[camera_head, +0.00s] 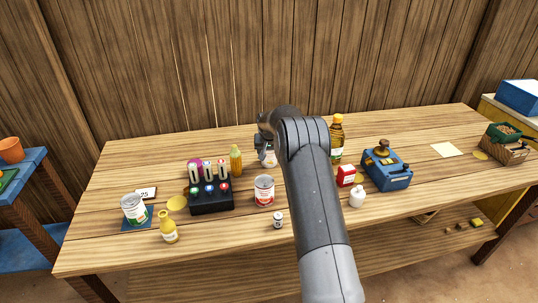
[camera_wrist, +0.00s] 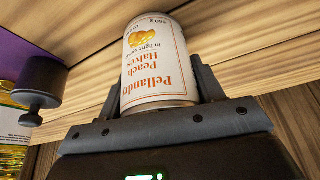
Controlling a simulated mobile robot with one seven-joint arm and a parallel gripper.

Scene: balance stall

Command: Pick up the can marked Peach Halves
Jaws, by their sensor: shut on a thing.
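The can marked Peach Halves (camera_wrist: 157,65) is white with orange print and a picture of yellow fruit. It fills the middle of the wrist view, with its lettering upside down there. My gripper (camera_wrist: 160,92) is shut on it, one finger on each side. In the head view, my gripper (camera_head: 262,147) is over the back part of the table, and a bit of the can (camera_head: 268,159) shows beside it, partly hidden by my arm. I cannot tell whether the can touches the tabletop.
A red-and-white can (camera_head: 264,190) and a small jar (camera_head: 278,220) stand in front. A black rack (camera_head: 211,200) and yellow bottle (camera_head: 236,159) are left. A green-and-white can (camera_head: 134,209) is far left. An oil bottle (camera_head: 337,142) and blue device (camera_head: 386,171) are right.

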